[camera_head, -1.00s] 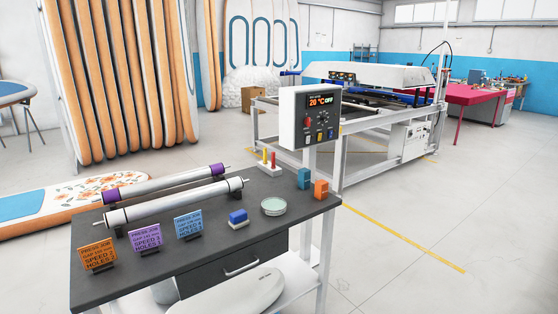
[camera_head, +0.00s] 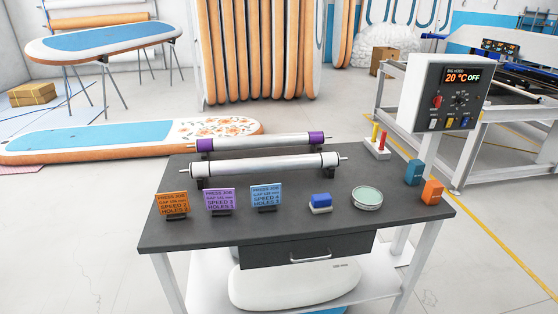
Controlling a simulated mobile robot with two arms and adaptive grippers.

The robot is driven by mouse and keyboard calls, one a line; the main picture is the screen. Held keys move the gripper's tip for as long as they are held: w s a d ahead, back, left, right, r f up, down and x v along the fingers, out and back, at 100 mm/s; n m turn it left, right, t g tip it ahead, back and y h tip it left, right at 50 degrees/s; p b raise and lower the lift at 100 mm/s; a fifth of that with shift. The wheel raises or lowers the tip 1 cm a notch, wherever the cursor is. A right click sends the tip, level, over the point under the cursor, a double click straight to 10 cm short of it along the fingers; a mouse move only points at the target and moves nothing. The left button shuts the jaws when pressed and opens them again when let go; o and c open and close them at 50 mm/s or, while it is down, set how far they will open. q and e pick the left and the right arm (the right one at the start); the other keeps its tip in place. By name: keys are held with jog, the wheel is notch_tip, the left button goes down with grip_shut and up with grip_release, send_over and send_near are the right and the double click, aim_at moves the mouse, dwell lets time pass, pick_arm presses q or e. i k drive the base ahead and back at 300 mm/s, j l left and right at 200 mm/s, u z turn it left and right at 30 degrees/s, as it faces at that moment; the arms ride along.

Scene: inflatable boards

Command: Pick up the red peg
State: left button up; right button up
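The red peg (camera_head: 384,142) stands upright in a small white holder (camera_head: 377,154) near the back right corner of the dark table. A yellow peg (camera_head: 374,132) stands beside it, to its left, in the same holder. Neither of my grippers shows in the head view, and nothing is seen touching the peg.
The table (camera_head: 300,226) also bears two rollers (camera_head: 262,166), three job cards (camera_head: 219,199), a blue and white block (camera_head: 320,203), a round dish (camera_head: 367,198), and blue and orange blocks (camera_head: 432,191). A control box (camera_head: 440,95) rises behind the right corner.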

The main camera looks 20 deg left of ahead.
aim_at(385, 133)
jog(key=u, duration=1.4)
jog(key=z, duration=1.45)
jog(key=u, duration=0.4)
jog(key=i+l+u, duration=0.4)
jog(key=l+u, duration=0.2)
jog(key=i+l+u, duration=0.1)
jog(key=l+u, duration=0.2)
jog(key=i+l, duration=0.05)
jog(key=l, duration=0.05)
